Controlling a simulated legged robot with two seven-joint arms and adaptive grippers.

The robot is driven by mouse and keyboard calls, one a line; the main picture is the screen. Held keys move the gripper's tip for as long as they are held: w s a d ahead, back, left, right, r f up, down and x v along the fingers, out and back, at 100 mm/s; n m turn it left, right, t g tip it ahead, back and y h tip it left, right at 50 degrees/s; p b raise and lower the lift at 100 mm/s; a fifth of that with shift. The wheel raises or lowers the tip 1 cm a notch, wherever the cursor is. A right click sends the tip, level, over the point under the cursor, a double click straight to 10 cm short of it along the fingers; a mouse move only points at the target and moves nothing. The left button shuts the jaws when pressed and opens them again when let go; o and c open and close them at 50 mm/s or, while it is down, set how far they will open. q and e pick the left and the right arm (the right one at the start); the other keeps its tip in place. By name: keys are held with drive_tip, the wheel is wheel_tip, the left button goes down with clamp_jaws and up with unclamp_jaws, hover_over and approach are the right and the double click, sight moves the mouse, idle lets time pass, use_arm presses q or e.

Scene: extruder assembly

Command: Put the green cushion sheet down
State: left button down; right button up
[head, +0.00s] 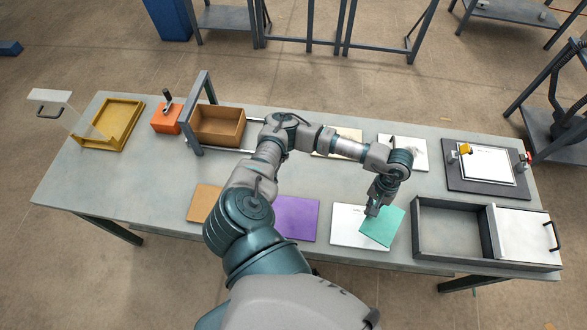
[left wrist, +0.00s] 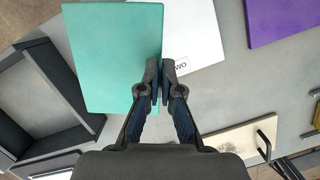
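The green cushion sheet (head: 384,228) is held at one edge by my left gripper (head: 373,210), near the front of the table. It lies over the right part of a white sheet (head: 345,226) and is turned at an angle to it. I cannot tell whether it touches the white sheet. In the left wrist view the fingers (left wrist: 160,84) are closed together at the edge of the green sheet (left wrist: 115,58). The white sheet (left wrist: 195,25) with a printed label shows beside it. My right gripper is not in view.
A grey open box (head: 450,226) with a white handled lid (head: 527,236) stands just right of the green sheet. A purple sheet (head: 296,218) lies to its left. A dark plate with clamps (head: 458,178) is at the back right. Bare table lies between the sheet rows.

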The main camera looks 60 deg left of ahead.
use_arm(q)
drive_tip(key=s+a+f+n, duration=0.1)
drive_tip(key=s+n, duration=0.1)
drive_tip(key=s+a+f+n, duration=0.1)
drive_tip(key=s+a+f, duration=0.1)
drive_tip(key=shift+f+n+t+h, duration=0.1)
drive_tip(key=shift+n+t+h, duration=0.2)
drive_tip(key=shift+n+h, duration=0.1)
drive_tip(key=shift+s+a+f+n, duration=0.2)
drive_tip(key=shift+s+a+n, duration=0.2)
drive_tip(key=shift+a+n, duration=0.1)
drive_tip(key=p, duration=0.2)
hover_over(348, 183)
drive_tip(key=shift+w+a+f, duration=0.15)
drive_tip(key=shift+f, duration=0.25)
drive_tip(key=shift+w+a+f, duration=0.1)
drive_tip(key=shift+f, duration=0.25)
drive_tip(key=shift+w+a, duration=0.15)
drive_tip(key=x, duration=0.1)
drive_tip(key=p+x, duration=0.1)
drive_tip(key=x, duration=0.1)
drive_tip(key=shift+w+a, duration=0.15)
drive_tip(key=shift+w, duration=0.05)
drive_tip(key=shift+f, duration=0.3)
drive_tip(key=c, duration=1.8)
unclamp_jaws()
drive_tip(key=shift+a+f, duration=0.1)
drive_tip(key=o, duration=0.5)
